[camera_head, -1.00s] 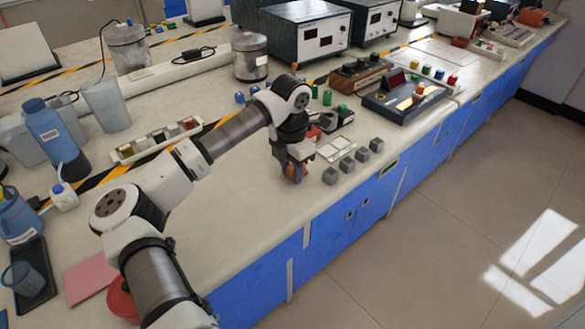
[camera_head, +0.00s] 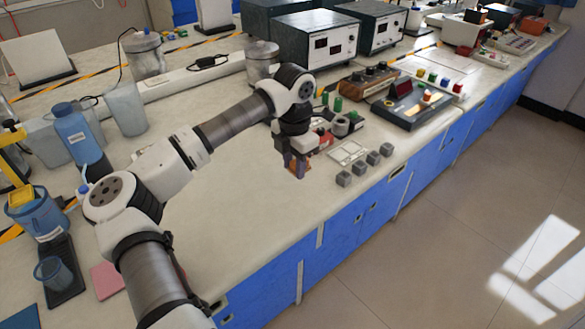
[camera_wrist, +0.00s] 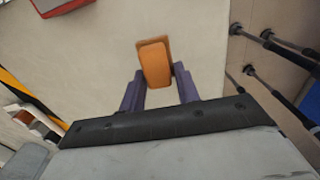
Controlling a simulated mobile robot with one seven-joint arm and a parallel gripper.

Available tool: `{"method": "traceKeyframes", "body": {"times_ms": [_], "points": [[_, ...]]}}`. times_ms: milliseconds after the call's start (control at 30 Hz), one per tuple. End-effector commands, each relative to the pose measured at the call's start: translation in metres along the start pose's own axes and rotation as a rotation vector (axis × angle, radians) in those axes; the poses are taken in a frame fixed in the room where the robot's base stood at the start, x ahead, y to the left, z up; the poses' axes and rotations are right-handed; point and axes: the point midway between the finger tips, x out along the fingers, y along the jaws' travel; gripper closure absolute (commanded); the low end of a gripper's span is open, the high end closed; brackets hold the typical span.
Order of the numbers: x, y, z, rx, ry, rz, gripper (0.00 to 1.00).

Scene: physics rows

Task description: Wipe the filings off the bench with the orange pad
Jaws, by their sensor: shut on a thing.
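My gripper (camera_head: 297,170) is low over the front part of the pale bench (camera_head: 245,215), left of a row of small grey cubes. In the wrist view its two purple fingers (camera_wrist: 158,92) are shut on the orange pad (camera_wrist: 155,62), which sticks out beyond them. In the head view only a small orange-brown bit of the pad shows between the fingers. I cannot tell whether the pad touches the bench top. I cannot make out any filings in either view; my arm hides part of the bench.
Grey cubes (camera_head: 373,158) and a pale frame (camera_head: 347,152) lie right of my gripper. Behind stand a metal canister (camera_head: 262,60) and instrument boxes (camera_head: 328,45). A blue bottle (camera_head: 78,135) and blue cup (camera_head: 52,272) stand at left. The bench's front edge is close.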

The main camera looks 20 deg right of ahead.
Motion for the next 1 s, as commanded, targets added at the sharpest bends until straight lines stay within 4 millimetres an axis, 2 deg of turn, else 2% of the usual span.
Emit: {"method": "traceKeyframes", "body": {"times_ms": [100,300,1000], "points": [[-0.014,-0.001,0.002,0.001,0.000,0.001,0.90],[-0.028,-0.001,0.004,0.001,0.000,0.000,0.90],[-0.032,-0.001,0.002,0.019,-0.001,0.001,0.90]]}}
